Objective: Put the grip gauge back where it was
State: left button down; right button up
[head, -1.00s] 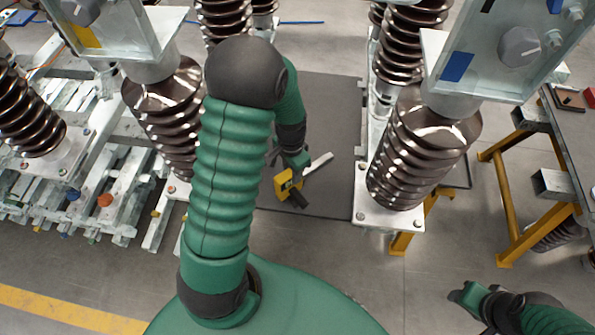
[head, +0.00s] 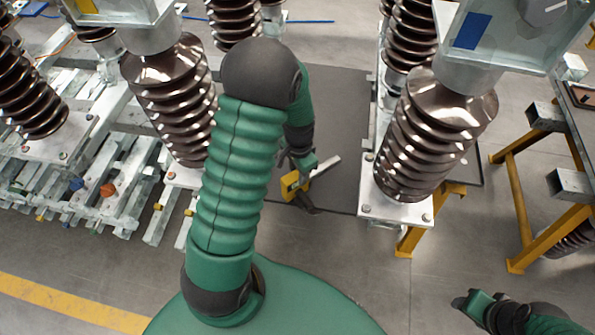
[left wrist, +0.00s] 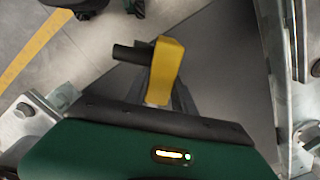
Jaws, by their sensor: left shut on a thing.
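The grip gauge (head: 291,186) has a yellow body, a black handle and a pale flat bar. My left gripper (head: 302,172) is shut on it and holds it over the dark mat, in front of my body. The pale bar points up and right, and the black handle points down and right.
Brown ribbed insulators on metal frames stand left (head: 172,95) and right (head: 432,140) of the dark mat (head: 345,120). A bench with yellow legs (head: 515,210) stands at the right. The grey floor between mat and my body is open.

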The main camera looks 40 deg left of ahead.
pick_arm(q)
jog(key=shift+d+f, duration=0.1)
jog(key=shift+f, duration=0.05)
jog(key=shift+a+f, duration=0.35)
jog(key=shift+a, duration=0.05)
jog(key=c, duration=1.3)
grip_release()
jog(key=shift+c, duration=0.2)
jog(key=o, duration=0.4)
jog(key=shift+d, duration=0.25)
